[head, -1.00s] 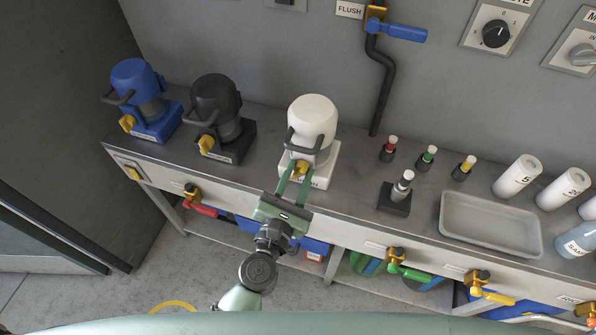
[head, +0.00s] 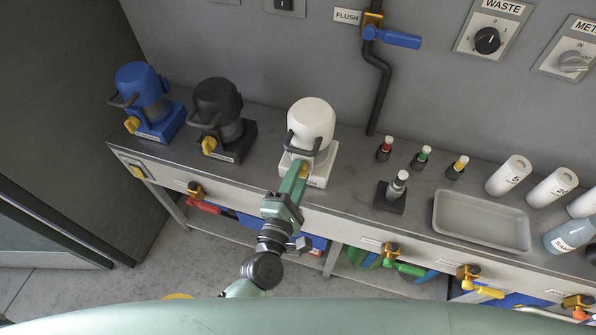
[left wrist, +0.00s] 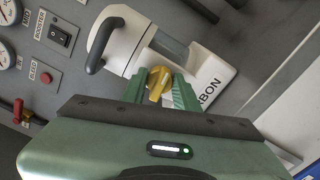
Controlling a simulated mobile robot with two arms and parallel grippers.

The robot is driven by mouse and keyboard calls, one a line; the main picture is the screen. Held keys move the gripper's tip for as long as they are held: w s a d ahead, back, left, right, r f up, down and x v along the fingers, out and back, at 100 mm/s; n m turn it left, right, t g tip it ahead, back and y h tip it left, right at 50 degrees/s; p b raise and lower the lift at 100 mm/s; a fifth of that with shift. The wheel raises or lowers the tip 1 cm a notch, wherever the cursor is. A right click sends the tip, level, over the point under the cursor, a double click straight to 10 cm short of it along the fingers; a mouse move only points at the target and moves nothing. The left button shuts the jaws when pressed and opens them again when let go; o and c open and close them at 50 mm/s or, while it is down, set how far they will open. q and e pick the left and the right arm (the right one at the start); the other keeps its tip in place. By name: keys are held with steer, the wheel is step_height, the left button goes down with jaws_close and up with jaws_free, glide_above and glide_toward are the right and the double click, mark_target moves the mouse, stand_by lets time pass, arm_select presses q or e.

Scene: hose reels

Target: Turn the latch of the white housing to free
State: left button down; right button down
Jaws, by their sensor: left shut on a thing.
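The white housing (head: 312,122) stands upright on its white base on the bench, with a dark handle loop at its front. It also shows in the left wrist view (left wrist: 122,45), with its base lettered "...RBON". Its yellow latch (left wrist: 158,83) sits low at the front, between the fingers of my left gripper (left wrist: 160,92). My left gripper, seen in the head view (head: 298,172), is shut on the latch. The fingers hide most of the latch in the head view. In the left wrist view the latch looks tilted. My right gripper is not in view.
A black housing (head: 218,98) and a blue housing (head: 140,84) with yellow latches stand to the left. To the right are small colour-capped bottles, a dark stand (head: 391,197) and a grey tray (head: 482,221). Coloured valves line the bench front.

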arm_select(q)
steer(key=shift+m, duration=0.5)
stand_by(0.3)
steer(key=c, duration=1.1)
jaws_free()
steer(key=shift+o, duration=0.2)
steer(key=shift+s, duration=0.1)
steer(key=b+v, duration=0.1)
steer(key=v, duration=0.6)
steer(key=shift+s, duration=0.3)
steer(key=shift+a, duration=0.1)
